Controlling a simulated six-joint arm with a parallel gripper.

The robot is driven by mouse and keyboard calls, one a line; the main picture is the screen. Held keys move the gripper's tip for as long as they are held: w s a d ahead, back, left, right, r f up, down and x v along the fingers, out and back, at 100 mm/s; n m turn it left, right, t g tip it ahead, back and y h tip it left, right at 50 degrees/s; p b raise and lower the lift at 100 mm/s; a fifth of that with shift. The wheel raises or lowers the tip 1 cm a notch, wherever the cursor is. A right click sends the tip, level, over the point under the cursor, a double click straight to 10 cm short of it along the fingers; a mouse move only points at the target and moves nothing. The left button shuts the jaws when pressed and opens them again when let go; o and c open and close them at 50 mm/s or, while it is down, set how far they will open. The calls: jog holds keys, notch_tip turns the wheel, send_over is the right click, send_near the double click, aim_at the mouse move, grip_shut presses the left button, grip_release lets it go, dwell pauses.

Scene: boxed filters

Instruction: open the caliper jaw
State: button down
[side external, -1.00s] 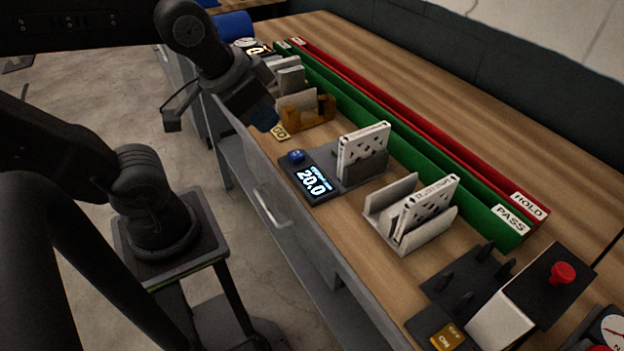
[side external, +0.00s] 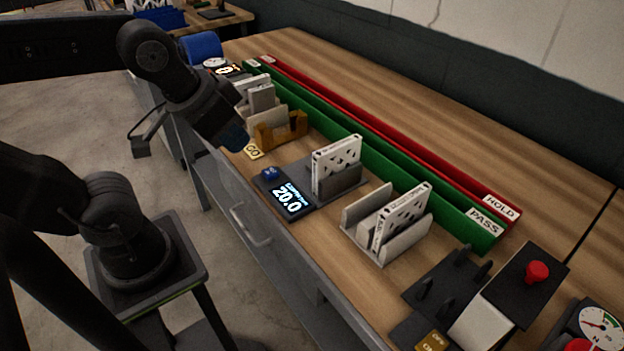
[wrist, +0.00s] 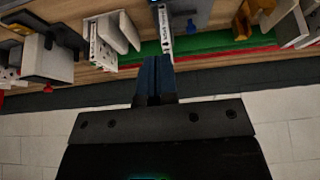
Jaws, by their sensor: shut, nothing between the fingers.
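The caliper is a dark station with a lit screen (side external: 288,198) reading 20.0 and a blue button (side external: 270,174). Beside the screen, a white patterned filter box (side external: 337,155) stands upright at a grey jaw block (side external: 341,181). I cannot tell how tightly the jaw closes on the box. My gripper (side external: 238,140) is above the bench's front edge, left of the screen and near the brown gauge, apart from the caliper. In the wrist view its blue fingers (wrist: 154,75) are together and empty, and a white box (wrist: 165,35) shows beyond their tips.
A brown gauge (side external: 281,131) with a GO label stands left of the caliper. A grey holder (side external: 384,234) with another white box is to its right. Green PASS (side external: 460,218) and red HOLD (side external: 482,193) channels run behind. A black stand with a red button (side external: 537,272) is at the right.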

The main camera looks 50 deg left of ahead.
jog(key=c, duration=1.8)
grip_release()
jog(key=shift+o, duration=0.7)
jog(key=shift+w+r, duration=0.15)
jog(key=o, duration=0.6)
jog(key=w+a+r+n+g, duration=0.1)
jog(key=w+r+n+g, duration=0.1)
jog(key=w, duration=0.5)
jog(key=shift+w+a+r+n+g, duration=0.2)
jog(key=shift+a+r+n+g, duration=0.2)
jog(key=shift+o, duration=0.9)
jog(key=shift+n+g+h, duration=0.4)
jog(key=shift+n+g, duration=0.5)
jog(key=w, duration=0.1)
jog(key=w+a, duration=0.1)
jog(key=w, duration=0.3)
jog(key=shift+a, duration=0.4)
jog(key=w+a+f+n+g+h, duration=0.2)
jog(key=w+a+f+n+g, duration=0.35)
jog(key=w, duration=0.65)
jog(key=shift+m+t, duration=0.55)
jog(key=shift+t, duration=0.1)
jog(key=x, duration=0.9)
jog(key=a+x, duration=0.1)
jog(key=x, duration=0.4)
jog(key=shift+f, duration=0.25)
jog(key=shift+c, duration=0.2)
grip_shut()
